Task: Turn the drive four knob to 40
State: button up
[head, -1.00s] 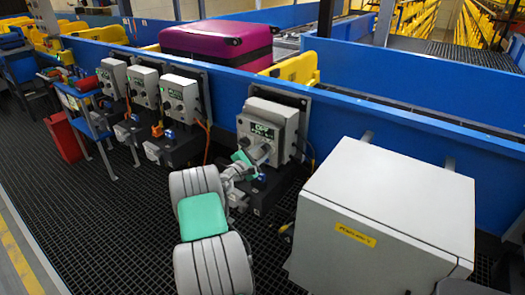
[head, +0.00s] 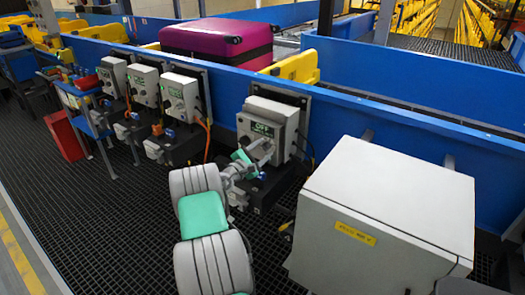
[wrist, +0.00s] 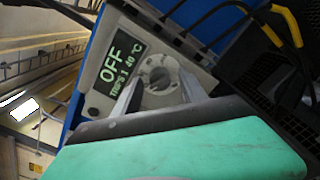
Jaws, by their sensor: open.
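The nearest drive box (head: 287,121), pale grey with a green display, is mounted on the blue conveyor side; its drive number is not readable. In the wrist view its display (wrist: 119,62) reads OFF, with a smaller line that looks like "TRIPS 1 40 °C". Its round grey knob (wrist: 158,73) is below the display, with a dark mark or slot. My gripper (head: 263,150) is open in front of the box. In the wrist view its two fingers (wrist: 159,84) are on either side of the knob; whether they touch it I cannot tell.
Several similar drive boxes, including this one (head: 180,98), stand to the left. A large grey cabinet (head: 385,200) is close on the right. A magenta suitcase (head: 217,40) lies on the conveyor behind. Black and yellow cables (wrist: 285,25) run beside the box.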

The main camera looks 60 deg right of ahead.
jog(key=shift+a, duration=0.15)
jog(key=w+a, duration=0.1)
jog(key=a, duration=0.6)
jog(key=shift+a, duration=0.25)
jog(key=shift+w, duration=0.1)
